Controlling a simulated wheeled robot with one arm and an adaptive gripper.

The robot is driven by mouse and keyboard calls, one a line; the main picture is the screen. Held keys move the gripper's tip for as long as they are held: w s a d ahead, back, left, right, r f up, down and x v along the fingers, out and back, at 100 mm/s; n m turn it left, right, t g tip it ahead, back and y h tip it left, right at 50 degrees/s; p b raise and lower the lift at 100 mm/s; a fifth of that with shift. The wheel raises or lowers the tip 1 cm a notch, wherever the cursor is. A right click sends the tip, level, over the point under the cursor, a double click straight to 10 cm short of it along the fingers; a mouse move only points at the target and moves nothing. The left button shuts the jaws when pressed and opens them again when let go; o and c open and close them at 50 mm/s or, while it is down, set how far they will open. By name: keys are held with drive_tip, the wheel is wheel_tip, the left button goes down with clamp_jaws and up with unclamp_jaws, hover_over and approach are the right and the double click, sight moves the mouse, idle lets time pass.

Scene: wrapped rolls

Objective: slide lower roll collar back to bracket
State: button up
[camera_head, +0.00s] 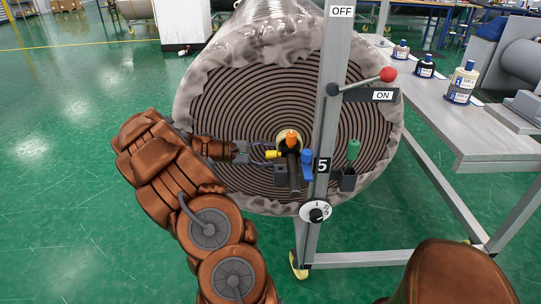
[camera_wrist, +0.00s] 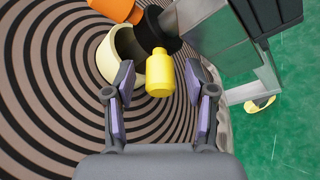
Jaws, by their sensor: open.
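A large wrapped roll (camera_head: 235,110) faces me in the head view, its end a brown and black spiral. A cream core ring (camera_wrist: 106,62) sits at its centre. A black collar-like part (camera_wrist: 153,30) lies at the core, beside an orange knob (camera_wrist: 116,8); a yellow knob (camera_wrist: 159,76) sticks out from it towards me. My gripper (camera_wrist: 160,68) is open, with one finger on each side of the yellow knob and gaps visible. In the head view my gripper (camera_head: 262,152) reaches in from the left. The bracket's join to the collar is partly hidden.
A grey post (camera_head: 330,110) with a red-tipped lever (camera_head: 388,74), a dial (camera_head: 315,212) and a number 5 plate stands right of the core. Blue (camera_head: 306,160) and green (camera_head: 353,150) knobs are close by. A bench (camera_head: 480,130) with bottles is at right. The left floor is clear.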

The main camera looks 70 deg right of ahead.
drive_tip(key=v, duration=1.1)
drive_tip(key=shift+a, duration=0.1)
drive_tip(key=shift+c, duration=0.4)
